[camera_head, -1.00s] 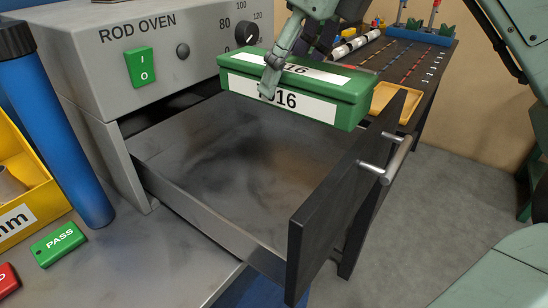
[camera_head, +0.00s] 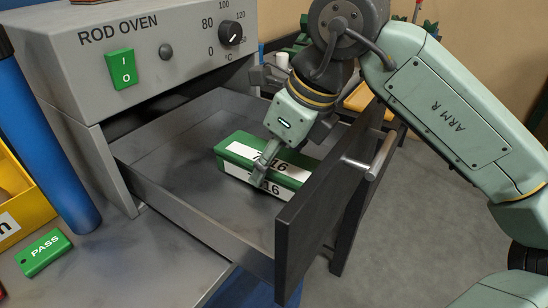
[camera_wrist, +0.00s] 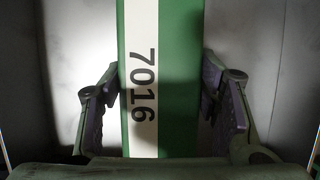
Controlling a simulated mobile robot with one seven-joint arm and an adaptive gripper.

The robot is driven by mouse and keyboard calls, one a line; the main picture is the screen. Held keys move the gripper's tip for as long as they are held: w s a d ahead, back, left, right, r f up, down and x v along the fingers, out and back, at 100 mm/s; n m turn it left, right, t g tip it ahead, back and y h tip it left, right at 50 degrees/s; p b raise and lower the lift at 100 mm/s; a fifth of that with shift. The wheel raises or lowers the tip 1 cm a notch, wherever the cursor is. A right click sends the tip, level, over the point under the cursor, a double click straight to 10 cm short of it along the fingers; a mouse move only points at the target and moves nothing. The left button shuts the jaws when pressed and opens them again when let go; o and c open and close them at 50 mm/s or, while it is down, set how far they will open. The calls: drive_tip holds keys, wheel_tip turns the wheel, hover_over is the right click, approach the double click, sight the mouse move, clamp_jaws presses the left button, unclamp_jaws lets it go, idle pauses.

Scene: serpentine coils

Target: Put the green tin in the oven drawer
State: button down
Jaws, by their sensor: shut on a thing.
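The green tin (camera_head: 240,150) with white labels ending in "16" is inside the open oven drawer (camera_head: 185,210), near the drawer's front panel. My gripper (camera_head: 265,170) reaches down into the drawer and is shut on the tin, one finger showing against its near side. In the wrist view the tin (camera_wrist: 175,60) runs between the two fingers of my gripper (camera_wrist: 160,105), with the number 7016 readable. The tin appears at or close to the drawer floor; I cannot tell whether it touches it.
The rod oven (camera_head: 150,55) stands behind the drawer. The dark front panel (camera_head: 325,190) with its metal handle (camera_head: 375,155) rises at the right. A blue cylinder (camera_head: 45,150), a green PASS block (camera_head: 43,252) and a yellow bin (camera_head: 25,205) are at left. The drawer's left part is clear.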

drive_tip(key=shift+f, duration=0.2)
drive_tip(key=c, duration=0.6)
unclamp_jaws()
drive_tip(key=shift+r, duration=0.1)
drive_tip(key=v, duration=1.2)
